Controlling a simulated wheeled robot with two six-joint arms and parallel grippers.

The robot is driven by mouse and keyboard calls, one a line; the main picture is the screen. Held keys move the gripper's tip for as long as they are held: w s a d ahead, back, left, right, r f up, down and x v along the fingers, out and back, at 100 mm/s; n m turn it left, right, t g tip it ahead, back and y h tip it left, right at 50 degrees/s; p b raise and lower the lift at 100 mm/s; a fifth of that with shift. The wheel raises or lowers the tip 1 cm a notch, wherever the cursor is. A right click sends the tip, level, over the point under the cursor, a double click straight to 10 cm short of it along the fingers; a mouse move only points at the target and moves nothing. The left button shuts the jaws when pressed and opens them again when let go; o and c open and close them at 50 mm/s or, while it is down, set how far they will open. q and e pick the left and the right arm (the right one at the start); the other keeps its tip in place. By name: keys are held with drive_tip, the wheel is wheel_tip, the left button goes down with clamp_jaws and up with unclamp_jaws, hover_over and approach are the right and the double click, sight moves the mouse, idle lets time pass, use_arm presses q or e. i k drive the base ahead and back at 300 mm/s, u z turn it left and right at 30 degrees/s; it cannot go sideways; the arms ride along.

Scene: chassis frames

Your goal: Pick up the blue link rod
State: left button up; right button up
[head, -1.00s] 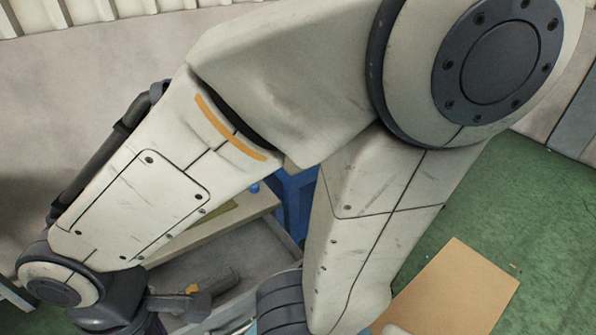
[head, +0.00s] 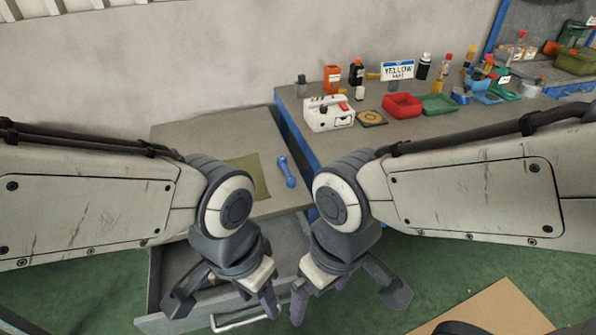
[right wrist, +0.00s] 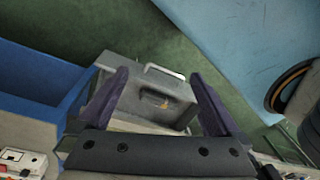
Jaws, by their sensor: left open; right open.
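The blue link rod (head: 287,173) lies on the grey top of the low cabinet (head: 205,142), near its right edge and beside an olive mat (head: 248,177). My left gripper (head: 257,297) is open and empty, in front of the cabinet over its open drawer, nearer to me than the rod. My right gripper (head: 320,293) is also open and empty, just right of the left one. Neither gripper touches the rod. In the right wrist view, the purple fingers of my right gripper (right wrist: 160,100) are wide apart with nothing between them; I cannot make out the rod there.
The cabinet's grey drawer (head: 152,285) stands open below. To the right is a blue-edged workbench (head: 400,140) with a white device (head: 328,114), a red bin (head: 403,104), a green tray (head: 438,103) and several bottles. A tan board (head: 480,310) lies on the green floor.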

sight(282, 160)
drive_tip(key=z, duration=1.65)
drive_tip(key=i, duration=2)
drive_tip(key=u, duration=3.75)
